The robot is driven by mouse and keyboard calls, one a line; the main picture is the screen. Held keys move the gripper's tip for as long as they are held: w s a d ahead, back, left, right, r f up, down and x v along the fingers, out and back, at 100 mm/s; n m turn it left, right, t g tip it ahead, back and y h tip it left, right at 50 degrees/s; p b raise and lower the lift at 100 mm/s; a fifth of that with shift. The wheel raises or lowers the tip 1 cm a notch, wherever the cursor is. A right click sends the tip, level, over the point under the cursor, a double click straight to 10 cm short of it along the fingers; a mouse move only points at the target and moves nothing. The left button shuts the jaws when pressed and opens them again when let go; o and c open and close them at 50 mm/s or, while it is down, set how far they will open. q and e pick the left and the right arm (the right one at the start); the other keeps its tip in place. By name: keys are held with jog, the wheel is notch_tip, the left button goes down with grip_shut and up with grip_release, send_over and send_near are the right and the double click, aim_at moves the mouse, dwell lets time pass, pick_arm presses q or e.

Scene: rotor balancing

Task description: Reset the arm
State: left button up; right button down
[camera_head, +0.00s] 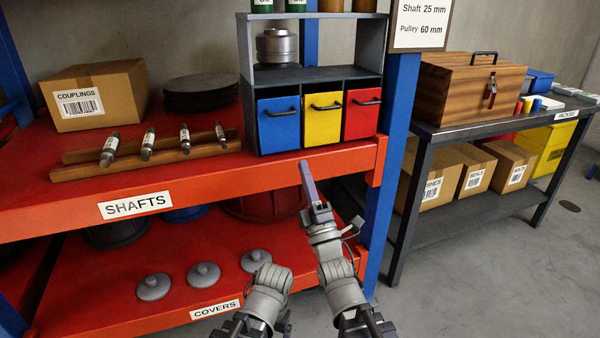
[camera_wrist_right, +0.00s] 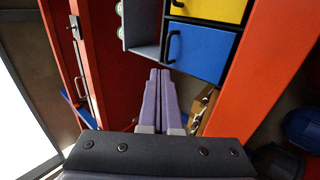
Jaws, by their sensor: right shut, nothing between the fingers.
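My right gripper (camera_head: 306,170) is in the middle of the head view, in front of the red shelf's front edge and below the drawer unit. Its long grey fingers are shut together with nothing between them. In the right wrist view the fingers (camera_wrist_right: 159,75) lie side by side and point towards the drawer unit. My right arm (camera_head: 338,270) reaches up from the bottom edge. A link of my left arm (camera_head: 268,290) shows beside it at the bottom; I do not see the left gripper.
The red shelf (camera_head: 230,185) holds several shafts (camera_head: 147,144) on a wooden rack, a couplings box (camera_head: 95,95) and a unit with blue, yellow and red drawers (camera_head: 323,119). Grey covers (camera_head: 203,275) lie below. A blue post (camera_head: 388,160) and a dark bench (camera_head: 450,125) stand right.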

notch_tip(320, 180, down, 25)
jog(key=w+a+m+g+h, duration=0.1)
jog(key=w+m+g+h, duration=0.1)
jog(key=m+g+h, duration=0.65)
jog(key=s+d+f+m+g, duration=0.1)
jog(key=s+f+m+g, duration=0.3)
jog(key=s, duration=0.3)
jog(key=s+d+f+m+g+h, duration=0.1)
jog(key=s+d+f+m+g, duration=0.15)
jog(key=s+g, duration=0.45)
jog(key=s+d+f+m+g, duration=0.1)
jog(key=s+f+m+g, duration=0.2)
jog(key=s+f+g, duration=0.3)
notch_tip(320, 180, up, 36)
jog(key=p, duration=3.5)
jog(key=shift+s+a+r+t, duration=0.15)
jog(key=shift+s+a+t, duration=0.2)
jog(key=shift+t, duration=0.1)
